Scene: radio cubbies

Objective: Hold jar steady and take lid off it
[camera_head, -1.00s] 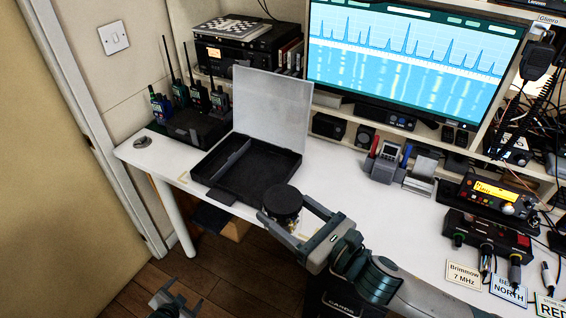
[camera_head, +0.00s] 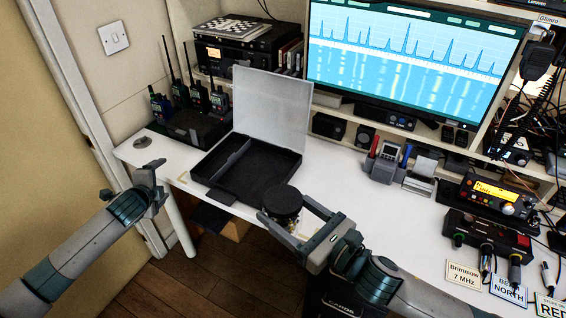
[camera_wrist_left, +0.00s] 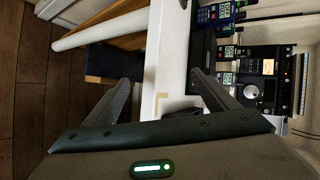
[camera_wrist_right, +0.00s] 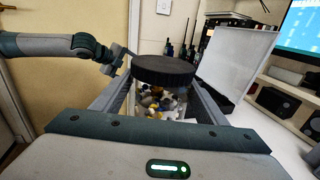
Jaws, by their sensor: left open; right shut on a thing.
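The jar has a black ridged lid (camera_head: 282,200) on top and stands near the front edge of the white desk. In the right wrist view its clear body (camera_wrist_right: 160,104) shows small mixed pieces inside, and the lid (camera_wrist_right: 163,70) sits on it. My right gripper (camera_head: 281,226) is shut on the jar's body, below the lid, with a finger on each side. My left gripper (camera_head: 153,183) is open and empty, at the desk's left front edge, well left of the jar. The left wrist view shows its spread fingers and no jar.
An open black case (camera_head: 222,190) with its pale lid raised stands just behind the jar. Handheld radios (camera_head: 195,95) in a dark charger stand at the back left. The white desk (camera_head: 330,185) has bare room right of the case.

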